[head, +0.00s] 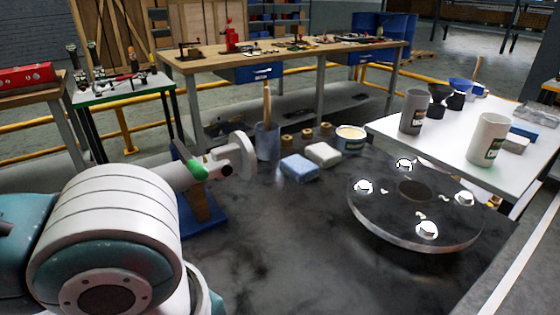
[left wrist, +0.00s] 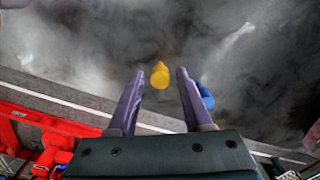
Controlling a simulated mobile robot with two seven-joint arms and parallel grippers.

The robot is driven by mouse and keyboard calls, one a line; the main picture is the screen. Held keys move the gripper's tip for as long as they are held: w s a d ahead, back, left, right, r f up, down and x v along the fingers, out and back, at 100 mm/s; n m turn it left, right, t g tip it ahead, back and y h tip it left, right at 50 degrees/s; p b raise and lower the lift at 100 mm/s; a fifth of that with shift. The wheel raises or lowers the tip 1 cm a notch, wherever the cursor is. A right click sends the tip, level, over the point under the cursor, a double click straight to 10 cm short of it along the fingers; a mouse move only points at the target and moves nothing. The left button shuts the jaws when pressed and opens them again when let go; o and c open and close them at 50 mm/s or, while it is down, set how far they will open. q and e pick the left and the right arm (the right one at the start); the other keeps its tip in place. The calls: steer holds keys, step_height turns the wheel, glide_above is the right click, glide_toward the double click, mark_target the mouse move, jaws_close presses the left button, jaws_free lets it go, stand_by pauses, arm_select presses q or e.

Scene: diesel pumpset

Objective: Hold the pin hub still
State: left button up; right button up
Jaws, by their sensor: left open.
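A round dark grey disc (head: 375,218) with a central hole and several bright pins lies flat on the dark bench at the right in the head view; it looks like the pin hub. At centre left, a pale disc (head: 243,154) sits on a shaft with a green collar (head: 198,171), over a blue stand (head: 203,208). In the left wrist view, my left gripper (left wrist: 160,72) is open. A small yellow piece (left wrist: 160,76) shows between its fingertips, apart from both fingers. A blue piece (left wrist: 206,97) is partly hidden behind the right finger. My right gripper is not in view.
A blue sponge (head: 299,167), a white sponge (head: 323,154), a round tin (head: 350,138) and a grey cup (head: 267,141) stand on the bench. A white table (head: 441,136) with mugs is at the right. The front middle of the bench is clear.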

arm_select(q)
steer(key=shift+p, duration=0.65)
stand_by(0.8)
jaws_close()
stand_by(0.5)
stand_by(1.1)
steer(key=shift+r+p, duration=1.75)
steer(key=shift+p, duration=0.35)
